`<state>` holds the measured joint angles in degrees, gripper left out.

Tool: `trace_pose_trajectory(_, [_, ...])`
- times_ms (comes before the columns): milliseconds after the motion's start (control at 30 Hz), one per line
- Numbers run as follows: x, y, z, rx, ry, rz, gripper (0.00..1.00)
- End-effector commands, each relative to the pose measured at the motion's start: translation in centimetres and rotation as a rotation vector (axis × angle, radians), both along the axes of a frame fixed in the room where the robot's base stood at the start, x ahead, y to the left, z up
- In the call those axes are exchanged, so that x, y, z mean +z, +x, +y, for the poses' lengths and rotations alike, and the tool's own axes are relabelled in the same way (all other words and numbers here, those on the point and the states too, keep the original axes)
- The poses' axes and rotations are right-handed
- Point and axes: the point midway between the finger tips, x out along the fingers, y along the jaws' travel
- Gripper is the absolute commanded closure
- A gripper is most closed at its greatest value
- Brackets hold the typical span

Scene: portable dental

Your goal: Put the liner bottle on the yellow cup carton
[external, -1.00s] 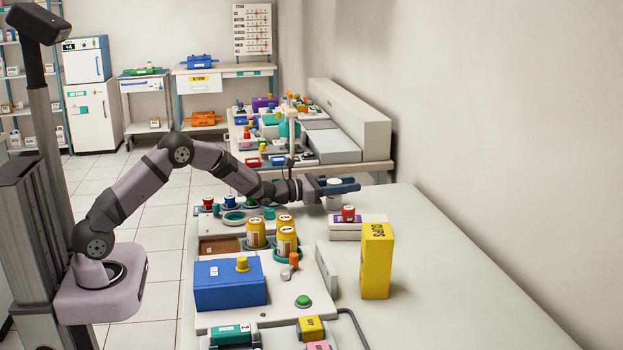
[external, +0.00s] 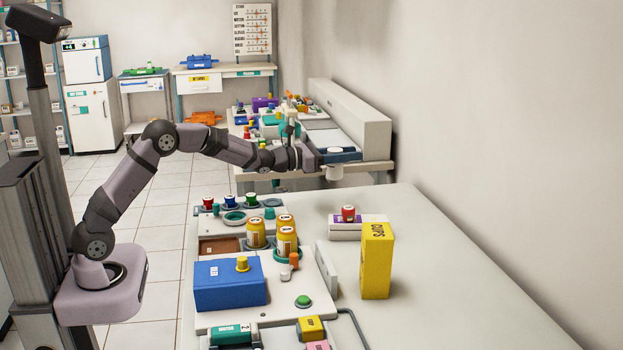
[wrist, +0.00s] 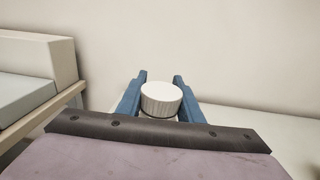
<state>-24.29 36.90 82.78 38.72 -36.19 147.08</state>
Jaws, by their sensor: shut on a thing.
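My gripper (external: 336,157) is shut on a white-capped bottle (external: 334,172), taken to be the liner bottle, and holds it in the air beyond the far end of the front table's objects. In the wrist view the ribbed white cap (wrist: 161,98) sits upright between the two blue fingers (wrist: 158,95). Its label is not visible. The yellow cup carton (external: 376,262), marked CUPS, stands upright on the front table, nearer the camera and to the right of my gripper. It is clear of the gripper and nothing rests on its top.
A white box with a purple label (external: 345,230) bears a red-capped jar (external: 348,214) behind the carton. Yellow jars (external: 286,240) and a blue box (external: 230,287) stand on the white station at left. The table's right side (external: 470,290) is bare, beside the wall.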

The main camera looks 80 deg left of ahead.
Motion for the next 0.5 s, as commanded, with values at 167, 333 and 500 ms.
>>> trace_pose_trajectory(167, [0.2, 0.0, 0.0, 0.000, 0.000, 0.000, 0.91])
trace_pose_trajectory(333, [0.4, 0.4, -1.3, -0.019, 0.000, -0.001, 0.91])
trace_pose_trajectory(500, [1.2, 1.4, -5.3, -0.076, 0.001, -0.002, 0.91])
